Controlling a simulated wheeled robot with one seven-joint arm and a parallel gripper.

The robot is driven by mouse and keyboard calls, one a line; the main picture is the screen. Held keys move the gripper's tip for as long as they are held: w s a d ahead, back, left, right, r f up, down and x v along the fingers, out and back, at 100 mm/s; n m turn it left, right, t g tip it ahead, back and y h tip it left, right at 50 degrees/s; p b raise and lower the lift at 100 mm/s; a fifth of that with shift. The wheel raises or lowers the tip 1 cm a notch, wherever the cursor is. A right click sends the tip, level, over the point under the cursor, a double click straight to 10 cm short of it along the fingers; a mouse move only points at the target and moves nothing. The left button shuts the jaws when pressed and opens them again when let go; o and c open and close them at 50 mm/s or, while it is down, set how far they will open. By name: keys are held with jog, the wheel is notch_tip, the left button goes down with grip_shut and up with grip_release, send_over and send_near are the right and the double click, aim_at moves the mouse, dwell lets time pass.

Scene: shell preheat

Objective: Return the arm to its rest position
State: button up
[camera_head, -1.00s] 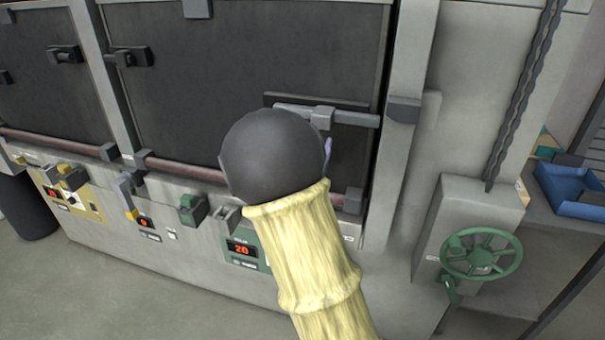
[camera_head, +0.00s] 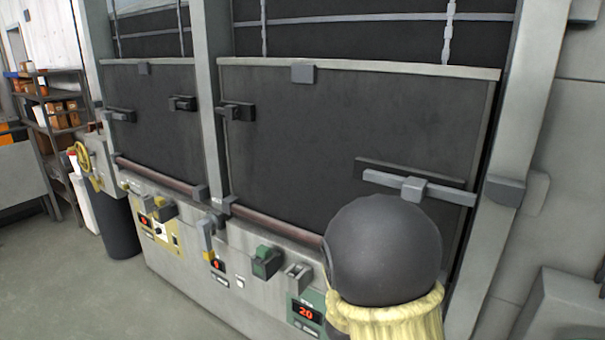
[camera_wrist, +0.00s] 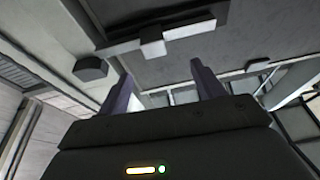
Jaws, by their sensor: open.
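My gripper (camera_wrist: 162,80) is open in the wrist view. Its two dark fingers stand apart with nothing between them. In the head view my arm shows at the lower right as a dark round joint above a pale yellow sleeve, in front of the furnace's right-hand door (camera_head: 330,130). My gripper itself is hidden in that view. The arm's joint covers part of the lower right of this door, just below its latch bar (camera_head: 415,188).
A second dark door (camera_head: 150,125) is at the left. Below the doors run a pipe rail (camera_head: 275,222) and a panel with levers and a green display reading 20 (camera_head: 307,312). A dark bin (camera_head: 115,225) and shelves (camera_head: 60,125) stand left. The left floor (camera_head: 60,285) is clear.

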jog(key=s+a+f+n+g+y, duration=0.1)
jog(key=a+f+n+g+y, duration=0.15)
jog(key=f+y, duration=0.3)
jog(key=s+a+f+n+g+y, duration=0.1)
jog(key=a+f+g+y, duration=0.15)
jog(key=f+y, duration=0.35)
jog(key=s+a+f+n+g+y, duration=0.1)
jog(key=s+f+n+g, duration=0.1)
jog(key=s+g, duration=0.3)
jog(key=s+a+f+n+g, duration=0.1)
jog(key=s+f+g, duration=0.3)
jog(key=s, duration=0.7)
jog(key=shift+s+a+f+n+g+y, duration=0.3)
jog(key=shift+s+f+n+g+y, duration=0.1)
jog(key=shift+f+n, duration=0.1)
dwell(0.8)
